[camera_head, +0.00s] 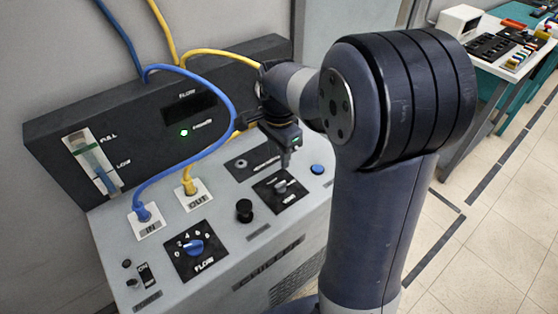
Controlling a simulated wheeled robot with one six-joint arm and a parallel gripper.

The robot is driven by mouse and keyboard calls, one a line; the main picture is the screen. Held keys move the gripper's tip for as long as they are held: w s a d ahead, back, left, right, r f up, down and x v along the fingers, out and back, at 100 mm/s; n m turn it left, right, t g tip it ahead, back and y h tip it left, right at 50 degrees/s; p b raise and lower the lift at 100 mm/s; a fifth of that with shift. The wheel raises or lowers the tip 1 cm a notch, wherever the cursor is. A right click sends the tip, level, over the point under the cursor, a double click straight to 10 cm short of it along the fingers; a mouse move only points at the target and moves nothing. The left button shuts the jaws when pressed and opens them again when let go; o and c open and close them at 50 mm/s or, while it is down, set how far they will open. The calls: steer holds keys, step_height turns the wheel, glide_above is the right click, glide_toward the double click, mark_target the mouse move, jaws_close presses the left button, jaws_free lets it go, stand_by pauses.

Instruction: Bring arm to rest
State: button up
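My arm (385,160) rises in the right half of the head view and bends over the chiller. My gripper (285,158) hangs at its end, pointing down just above a small black-plated switch (281,188) on the chiller's panel. I cannot tell whether it touches the switch. The fingertips are too small and dark to tell whether they are open or shut. No held object shows. My upper arm hides the panel's right end.
The chiller (240,240) has a blue flow knob (193,247), a black knob (244,210) and a blue button (317,169). Blue (228,90) and yellow hoses (215,52) arch close beside my gripper. A bench (510,60) with equipment stands at the back right. Tiled floor (490,220) is clear.

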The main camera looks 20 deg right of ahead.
mark_target(279, 184)
stand_by(0.3)
step_height(279, 184, down, 11)
steer(key=shift+r, duration=0.1)
stand_by(0.4)
stand_by(0.4)
